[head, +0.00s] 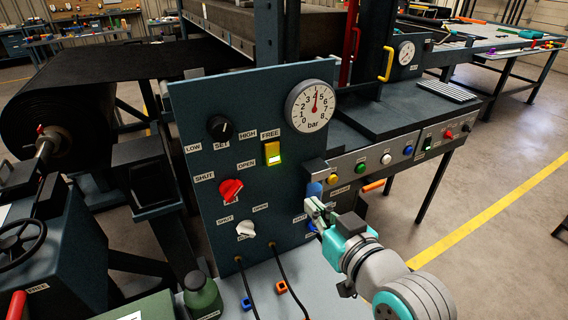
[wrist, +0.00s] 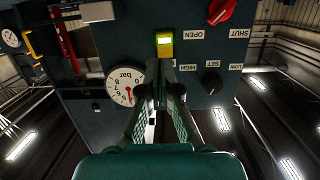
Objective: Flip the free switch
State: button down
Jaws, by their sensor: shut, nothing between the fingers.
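The free switch (head: 272,153) is a yellow rocker with a lit pale-green lower part, under the FREE label (head: 270,134) on the dark blue panel. The switch also shows in the wrist view (wrist: 165,44), where the panel appears upside down. My gripper (head: 309,203) is shut and empty, to the lower right of the switch in the head view. In the wrist view my fingertips (wrist: 166,76) appear just below the switch in the picture. I see no contact with the switch. The exact gap to the panel cannot be told.
The panel also carries a pressure gauge (head: 311,106), a black SET knob (head: 220,128), a red knob (head: 231,190) and a white knob (head: 245,229). A button strip (head: 345,172) runs to the right. A green bottle (head: 202,294) stands low in front.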

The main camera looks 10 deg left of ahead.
aim_at(274, 161)
jog(key=shift+w+a+r+n+y, duration=0.15)
jog(key=shift+a+r+n, duration=0.05)
jog(key=shift+r, duration=0.55)
jog(key=shift+w+a+r+n+y, duration=0.1)
jog(key=shift+a+r+n+y, duration=0.1)
jog(key=shift+r, duration=0.5)
jog(key=x, duration=1.4)
jog(key=shift+f, duration=0.25)
jog(key=shift+w+a+f, duration=0.1)
jog(key=shift+w+f, duration=0.05)
jog(key=shift+w, duration=0.05)
